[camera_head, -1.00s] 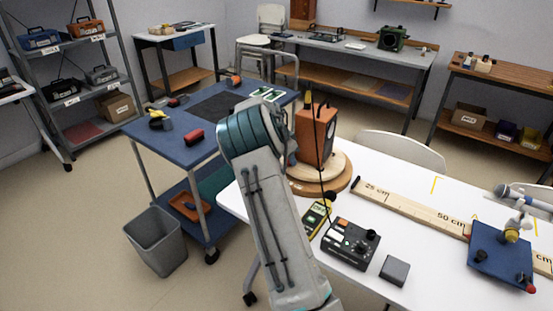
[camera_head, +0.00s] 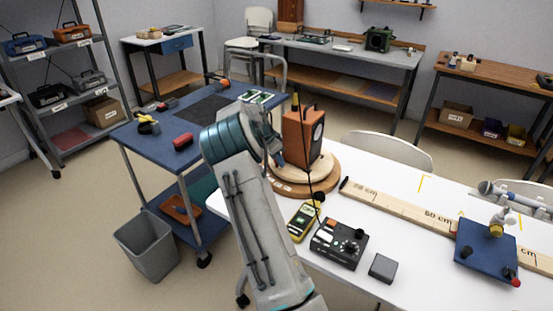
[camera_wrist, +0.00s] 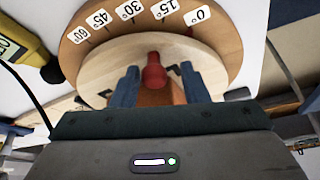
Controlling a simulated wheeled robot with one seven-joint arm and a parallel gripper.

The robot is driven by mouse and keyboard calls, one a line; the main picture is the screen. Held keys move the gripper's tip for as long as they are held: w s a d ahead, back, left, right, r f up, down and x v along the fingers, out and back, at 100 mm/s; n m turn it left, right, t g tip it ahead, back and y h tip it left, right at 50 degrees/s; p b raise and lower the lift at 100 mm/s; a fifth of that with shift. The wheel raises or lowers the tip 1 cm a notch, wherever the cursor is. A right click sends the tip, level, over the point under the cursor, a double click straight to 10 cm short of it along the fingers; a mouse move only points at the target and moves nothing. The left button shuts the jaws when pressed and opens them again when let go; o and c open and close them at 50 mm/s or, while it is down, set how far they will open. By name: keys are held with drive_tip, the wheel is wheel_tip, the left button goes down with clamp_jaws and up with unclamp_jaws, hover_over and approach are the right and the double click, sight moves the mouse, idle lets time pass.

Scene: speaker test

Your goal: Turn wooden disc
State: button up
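The pale wooden disc (camera_head: 318,165) lies on a wider, darker round base (camera_head: 325,182) on the white table, with an orange-brown speaker (camera_head: 302,138) standing on it. In the wrist view the disc (camera_wrist: 105,72) is close, and the base (camera_wrist: 222,35) carries labels from 0° to 60°. A red knob (camera_wrist: 154,72) rises at the disc's near edge. My gripper (camera_wrist: 160,82) is open, with one blue finger on each side of the knob and visible gaps. In the head view my gripper (camera_head: 278,160) is at the disc's left edge, partly hidden by my arm.
A yellow meter (camera_head: 305,218), a black control box (camera_head: 339,243) and a small grey block (camera_head: 383,267) lie in front of the disc. A wooden ruler (camera_head: 390,205) runs right towards a blue stand plate (camera_head: 487,249). A cable hangs past the speaker. A blue cart (camera_head: 150,128) stands left.

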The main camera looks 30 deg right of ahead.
drive_tip(key=shift+s, duration=0.1)
drive_tip(key=v, duration=1.3)
drive_tip(key=shift+r, duration=0.35)
